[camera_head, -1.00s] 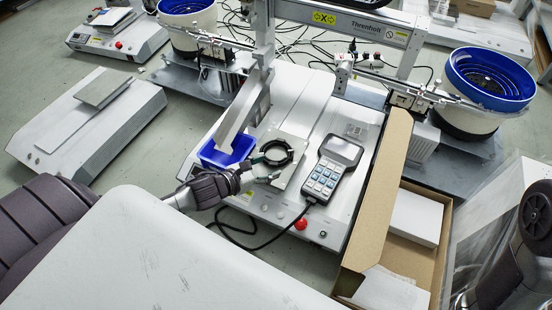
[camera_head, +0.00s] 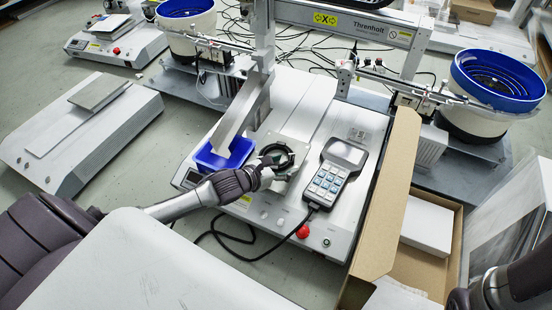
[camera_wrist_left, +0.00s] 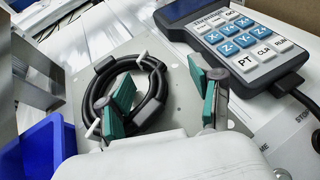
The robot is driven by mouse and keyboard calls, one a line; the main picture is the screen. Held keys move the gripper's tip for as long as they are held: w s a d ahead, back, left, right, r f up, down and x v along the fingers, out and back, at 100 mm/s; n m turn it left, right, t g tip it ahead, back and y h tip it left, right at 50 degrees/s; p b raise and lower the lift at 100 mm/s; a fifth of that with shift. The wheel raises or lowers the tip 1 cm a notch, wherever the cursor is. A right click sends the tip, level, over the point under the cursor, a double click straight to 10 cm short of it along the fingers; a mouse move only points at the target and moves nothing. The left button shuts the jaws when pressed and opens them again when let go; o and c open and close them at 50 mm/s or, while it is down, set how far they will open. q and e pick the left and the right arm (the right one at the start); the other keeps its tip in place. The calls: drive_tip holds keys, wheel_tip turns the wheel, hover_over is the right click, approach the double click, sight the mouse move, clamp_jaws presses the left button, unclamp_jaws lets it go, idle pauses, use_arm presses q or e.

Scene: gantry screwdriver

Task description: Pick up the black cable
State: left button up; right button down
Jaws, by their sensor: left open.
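The black cable (camera_head: 290,151) is a coiled ring lying on a grey plate of the machine bed. In the left wrist view the coil (camera_wrist_left: 126,64) has small pegs around it. My left gripper (camera_head: 272,167) is at the near side of the coil in the head view and partly hides it. In the left wrist view its teal-padded fingers (camera_wrist_left: 160,97) are open. One finger is over the coil's inside and the other is outside its right side, with the cable strand between them. I cannot tell how deep they reach. My right gripper is not in view.
A keypad pendant (camera_head: 331,172) lies right of the coil, its lead running down in front. A blue bin (camera_head: 224,155) stands left of the coil. The gantry post (camera_head: 246,112) rises close behind. An open cardboard box (camera_head: 386,215) is on the right.

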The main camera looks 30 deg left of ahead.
use_arm(q)
clamp_jaws()
idle(0.4)
